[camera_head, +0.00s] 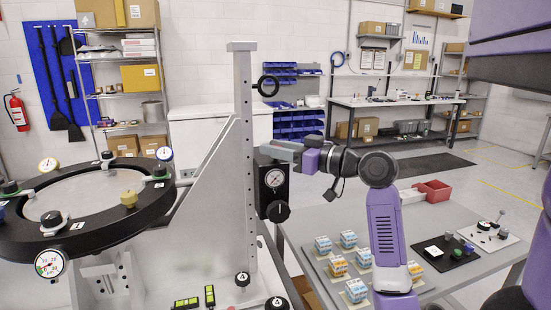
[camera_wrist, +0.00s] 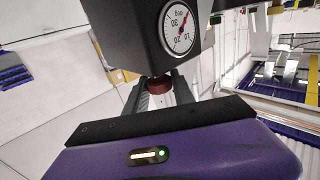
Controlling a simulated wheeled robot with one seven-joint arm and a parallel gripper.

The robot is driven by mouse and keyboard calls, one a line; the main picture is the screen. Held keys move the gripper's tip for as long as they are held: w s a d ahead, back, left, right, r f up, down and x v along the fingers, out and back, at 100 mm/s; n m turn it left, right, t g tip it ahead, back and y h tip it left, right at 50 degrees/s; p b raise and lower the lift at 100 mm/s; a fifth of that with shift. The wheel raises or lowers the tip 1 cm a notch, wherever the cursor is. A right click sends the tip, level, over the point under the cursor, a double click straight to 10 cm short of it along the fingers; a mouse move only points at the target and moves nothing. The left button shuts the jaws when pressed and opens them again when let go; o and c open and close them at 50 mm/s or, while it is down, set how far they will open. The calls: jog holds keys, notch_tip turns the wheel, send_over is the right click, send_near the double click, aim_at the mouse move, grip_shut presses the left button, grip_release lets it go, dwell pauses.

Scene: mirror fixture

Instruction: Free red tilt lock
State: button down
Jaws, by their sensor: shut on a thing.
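A dark red knob, the red tilt lock (camera_wrist: 183,92), shows in the wrist view under a black box with a dial gauge (camera_wrist: 180,22). My gripper (camera_wrist: 162,92) has its two grey fingers on either side of this knob and is shut on it. In the head view my gripper (camera_head: 272,152) reaches from the right to the top of the black gauge box (camera_head: 273,187) on the upright metal post (camera_head: 243,130). The red knob is hidden there. A black ring fixture (camera_head: 150,205) with a round pale plate, dial gauges and coloured knobs stands at the left.
A grey table (camera_head: 450,210) at the right holds several blue-white and orange-white blocks, a black tray (camera_head: 440,252) and a red bin (camera_head: 433,191). Shelves and a workbench stand along the back wall.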

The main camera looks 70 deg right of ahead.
jog(key=n+y+b, duration=0.1)
jog(key=y, duration=0.1)
jog(key=n+y+b, duration=0.1)
jog(key=y+b, duration=0.1)
jog(key=shift+f+n, duration=0.2)
jog(key=shift+n, duration=0.2)
jog(key=n+y+b, duration=0.1)
jog(key=n+y, duration=0.1)
jog(key=y, duration=0.2)
jog(key=shift+r+n+g+y+b, duration=0.15)
jog(key=shift+n+g+y+b, duration=0.15)
jog(key=shift+n+g+b, duration=0.1)
jog(key=n+g+y, duration=0.1)
jog(key=y, duration=0.1)
jog(key=n+g+y+b, duration=0.1)
jog(key=n+y, duration=0.1)
jog(key=shift+r+y, duration=0.1)
jog(key=shift+y, duration=0.2)
jog(key=shift+n+g+y, duration=1.2)
jog(key=shift+y, duration=0.1)
jog(key=c, duration=1.1)
grip_release()
jog(key=shift+o, duration=0.2)
